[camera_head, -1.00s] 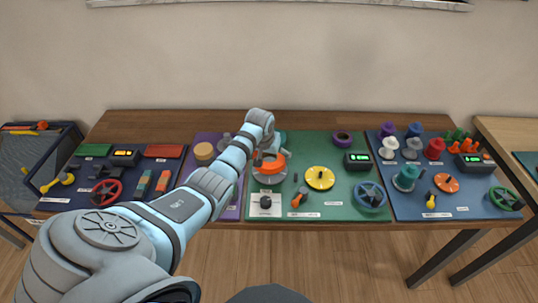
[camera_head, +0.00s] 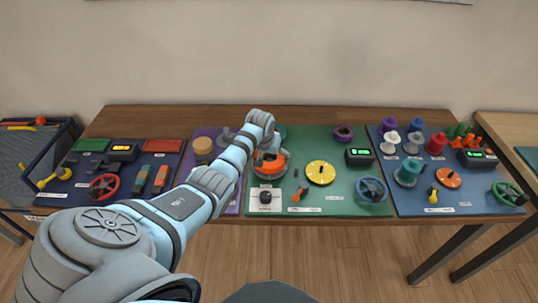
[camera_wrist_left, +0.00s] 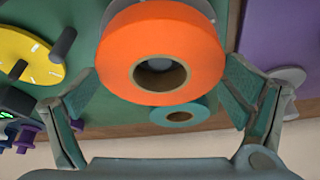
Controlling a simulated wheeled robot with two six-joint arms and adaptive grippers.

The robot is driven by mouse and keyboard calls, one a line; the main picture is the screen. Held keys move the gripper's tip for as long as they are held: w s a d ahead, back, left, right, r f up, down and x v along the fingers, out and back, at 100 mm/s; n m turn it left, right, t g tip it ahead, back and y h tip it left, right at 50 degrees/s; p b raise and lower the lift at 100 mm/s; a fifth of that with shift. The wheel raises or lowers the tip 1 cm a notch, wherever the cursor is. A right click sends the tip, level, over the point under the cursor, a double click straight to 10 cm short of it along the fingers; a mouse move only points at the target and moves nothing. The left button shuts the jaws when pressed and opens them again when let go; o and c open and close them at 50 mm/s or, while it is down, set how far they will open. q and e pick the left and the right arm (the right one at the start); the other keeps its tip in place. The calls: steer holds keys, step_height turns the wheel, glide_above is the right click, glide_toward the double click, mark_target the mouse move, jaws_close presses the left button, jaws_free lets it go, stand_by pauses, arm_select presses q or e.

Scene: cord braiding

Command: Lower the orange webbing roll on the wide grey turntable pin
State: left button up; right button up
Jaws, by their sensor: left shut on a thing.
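The orange webbing roll (camera_head: 270,163) is a thick ring with a brown core, held by my left gripper (camera_head: 268,152). In the left wrist view the roll (camera_wrist_left: 158,35) lies between the two finger pads of the left gripper (camera_wrist_left: 160,92). Whether the roll touches the turntable, I cannot tell. My right gripper is not in view.
On the green mat (camera_head: 330,203) stand a yellow dial (camera_head: 320,173), a blue handwheel (camera_head: 371,190), a black knob (camera_head: 265,197) and a purple roll (camera_head: 343,133). A teal roll (camera_wrist_left: 180,115) lies behind the turntable. Spools crowd the blue mat at right.

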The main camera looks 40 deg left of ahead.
arm_select(q)
steer(key=shift+f+b, duration=0.4)
steer(key=shift+f, duration=0.35)
steer(key=o, duration=0.9)
steer(key=shift+r, duration=0.1)
step_height(320, 180, up, 8)
steer(key=p, duration=0.9)
